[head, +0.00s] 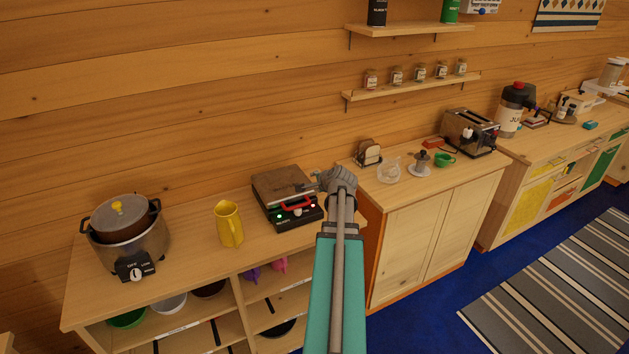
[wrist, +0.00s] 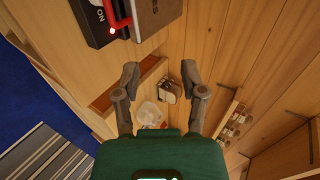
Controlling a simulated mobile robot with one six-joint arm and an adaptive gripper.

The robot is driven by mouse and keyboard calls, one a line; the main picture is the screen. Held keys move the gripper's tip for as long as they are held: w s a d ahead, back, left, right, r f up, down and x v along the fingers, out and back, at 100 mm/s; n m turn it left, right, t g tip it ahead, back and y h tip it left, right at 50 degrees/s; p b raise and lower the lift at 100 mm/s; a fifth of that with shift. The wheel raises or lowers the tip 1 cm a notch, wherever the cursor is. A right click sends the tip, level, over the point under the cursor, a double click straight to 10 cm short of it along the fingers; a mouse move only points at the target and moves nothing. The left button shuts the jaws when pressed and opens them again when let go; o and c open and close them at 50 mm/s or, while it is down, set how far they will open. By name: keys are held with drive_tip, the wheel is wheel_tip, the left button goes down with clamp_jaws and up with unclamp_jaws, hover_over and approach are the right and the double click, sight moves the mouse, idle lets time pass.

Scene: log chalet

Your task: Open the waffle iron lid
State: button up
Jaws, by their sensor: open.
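The waffle iron (head: 282,187) stands on the wooden counter, with a brown-grey lid that looks shut on its dark base. Its red handle (head: 297,204) is at the lid's front edge, above a panel with small lights. My gripper (head: 308,186) is at the right side of the waffle iron, its fingers pointing left toward the lid. In the wrist view the gripper (wrist: 160,74) is open with nothing between the fingers. The waffle iron's lid (wrist: 157,14) and red handle (wrist: 121,12) show at the top, beyond the fingertips. I cannot tell whether a finger touches the lid.
A yellow pitcher (head: 229,224) stands left of the waffle iron, and a steel cooker (head: 128,240) is farther left. To the right, across a gap, a second counter holds a toast rack (head: 369,153), a glass jar (head: 389,171) and a toaster (head: 470,132). A shelf of jars hangs above.

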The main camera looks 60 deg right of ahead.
drive_tip(key=shift+p+v, duration=0.35)
drive_tip(key=shift+v, duration=0.45)
idle(0.5)
drive_tip(key=w+a+f+n+g+y+b, duration=0.1)
drive_tip(key=w+a+f+n+y, duration=0.2)
drive_tip(key=a, duration=0.7)
drive_tip(key=w+a+f+n+g+y, duration=0.1)
drive_tip(key=w+a+f+n, duration=0.1)
drive_tip(key=w+a+n, duration=0.55)
drive_tip(key=w+a+f+n+g+y+b, duration=0.1)
drive_tip(key=w+a+f+y, duration=0.15)
drive_tip(key=a, duration=0.95)
drive_tip(key=s+a+f+n+g+b, duration=0.1)
drive_tip(key=a+n, duration=0.5)
drive_tip(key=a, duration=0.8)
drive_tip(key=s+a+f+n+g+h+b, duration=0.1)
drive_tip(key=s+a+f+n+g, duration=0.3)
drive_tip(key=a, duration=1)
drive_tip(key=shift+s+f+n+g+b, duration=0.2)
drive_tip(key=shift+s+n+g+b, duration=0.1)
drive_tip(key=shift+n+g, duration=0.7)
